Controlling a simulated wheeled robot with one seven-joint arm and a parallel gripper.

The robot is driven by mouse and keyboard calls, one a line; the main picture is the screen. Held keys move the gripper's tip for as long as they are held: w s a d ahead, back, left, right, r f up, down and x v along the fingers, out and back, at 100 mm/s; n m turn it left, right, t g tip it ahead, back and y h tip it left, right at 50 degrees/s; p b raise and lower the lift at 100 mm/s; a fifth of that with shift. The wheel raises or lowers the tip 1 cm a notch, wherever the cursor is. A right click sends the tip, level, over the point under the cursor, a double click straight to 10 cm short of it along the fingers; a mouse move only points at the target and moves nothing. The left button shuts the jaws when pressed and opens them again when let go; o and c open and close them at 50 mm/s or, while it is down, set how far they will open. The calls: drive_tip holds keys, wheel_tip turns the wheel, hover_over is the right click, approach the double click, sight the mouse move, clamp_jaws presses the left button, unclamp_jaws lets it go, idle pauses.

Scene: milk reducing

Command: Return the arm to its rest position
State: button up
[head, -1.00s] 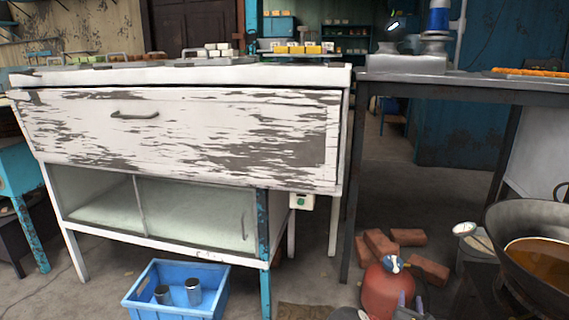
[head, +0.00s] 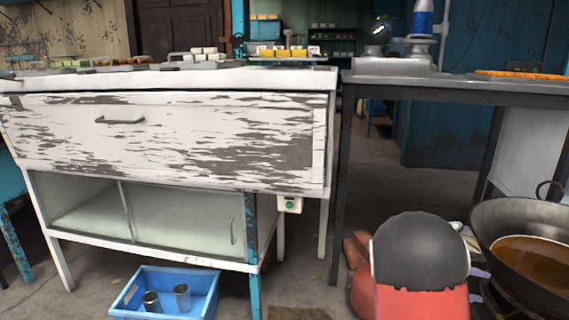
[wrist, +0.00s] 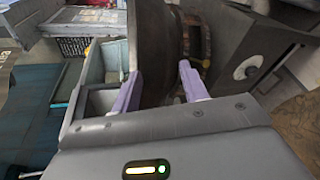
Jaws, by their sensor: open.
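My arm (head: 420,262), a dark grey rounded link above a red one, stands in the lower right of the head view. In the wrist view my gripper (wrist: 158,82) has two lavender fingers spread apart, with nothing held between them. In the head view only a small lavender part of it shows at the arm's right side, near the wok (head: 484,228). A dark round-edged thing, perhaps the wok, shows beyond the fingers in the wrist view; I cannot tell how far off it is.
A peeling white counter (head: 170,145) fills the left, with a blue crate (head: 130,300) holding metal cups below. A metal table (head: 450,88) stands at right. A red gas cylinder (head: 362,290) and bricks (head: 355,247) are partly hidden behind my arm. Open floor shows under the table.

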drive_tip(key=s+a+r+m+t+y, duration=0.1)
drive_tip(key=s+a+y, duration=0.4)
drive_tip(key=a, duration=0.5)
drive_tip(key=s+a+r+m+t+y, duration=0.1)
drive_tip(key=s+a+r+t+y, duration=0.2)
drive_tip(key=s+a+y, duration=0.2)
drive_tip(key=s+a+r+m+t+y, duration=0.1)
drive_tip(key=s+a+y, duration=0.4)
drive_tip(key=s+a, duration=0.5)
drive_tip(key=a+r+t, duration=0.1)
drive_tip(key=a, duration=0.5)
drive_tip(key=shift+s+a+t, duration=0.2)
drive_tip(key=shift+a+t, duration=0.05)
drive_tip(key=shift+t, duration=0.05)
drive_tip(key=shift+c, duration=0.8)
